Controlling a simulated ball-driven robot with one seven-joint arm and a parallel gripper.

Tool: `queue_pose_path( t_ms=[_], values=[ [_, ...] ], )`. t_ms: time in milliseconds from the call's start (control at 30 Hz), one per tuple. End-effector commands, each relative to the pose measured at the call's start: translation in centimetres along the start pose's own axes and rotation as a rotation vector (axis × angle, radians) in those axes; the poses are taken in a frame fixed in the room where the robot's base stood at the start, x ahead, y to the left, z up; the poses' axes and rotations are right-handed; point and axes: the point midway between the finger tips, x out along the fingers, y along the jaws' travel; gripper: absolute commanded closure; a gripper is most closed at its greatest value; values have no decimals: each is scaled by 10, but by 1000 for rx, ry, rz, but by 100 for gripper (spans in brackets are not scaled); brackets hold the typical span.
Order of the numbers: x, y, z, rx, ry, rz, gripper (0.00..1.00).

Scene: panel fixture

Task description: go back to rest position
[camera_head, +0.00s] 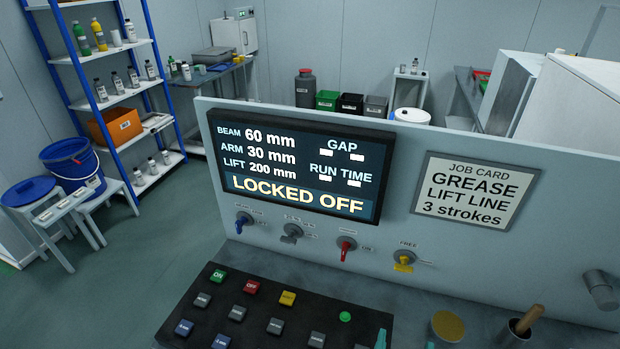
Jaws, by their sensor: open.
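Two small teal tips show at the bottom edge; they look like the fingertips of my gripper (405,342), set apart with nothing seen between them. The rest of the gripper and my arm are out of view. The left tip overlaps the right end of the black button panel (262,325). Whether it touches the panel I cannot tell. The grey panel fixture (480,255) stands behind, with a lit screen (300,165) reading "LOCKED OFF" and a row of knobs: blue (243,222), grey (291,233), red (346,247) and yellow (403,261).
A job card (476,192) reads "GREASE LIFT LINE 3 strokes". A dark cup (512,335) with a wooden handle and a round tan-topped item (447,326) stand right of the tips. A metal cylinder (601,290) juts from the fixture. Blue shelving (110,95) stands far left.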

Motion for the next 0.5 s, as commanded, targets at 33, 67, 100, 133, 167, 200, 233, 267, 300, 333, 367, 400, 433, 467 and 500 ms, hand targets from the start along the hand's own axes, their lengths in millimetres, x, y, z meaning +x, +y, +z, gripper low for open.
queue_pose_path(
  t_ms=[33,67,100,133,167,200,233,267,300,333,367,400,433,467,500],
  values=[
    [2,1,4,-25,-19,12,23],
    [2,2,7,-43,-31,21,23],
    [3,3,10,-66,-46,32,23],
    [4,4,13,-82,-57,41,23],
    [5,5,16,-101,-70,50,23],
    [6,7,19,-129,-87,63,23],
    [6,8,22,-150,-100,73,23],
    [7,9,24,-170,-113,82,23],
    [7,11,28,-203,-133,97,23],
    [8,13,32,-230,-149,110,23],
    [8,14,34,-256,-165,121,23],
    [9,17,39,-298,-189,139,23],
    [10,19,42,-332,-209,154,23],
    [10,21,46,-367,-228,168,23],
    [10,24,50,-421,-258,190,23]
  ],
)
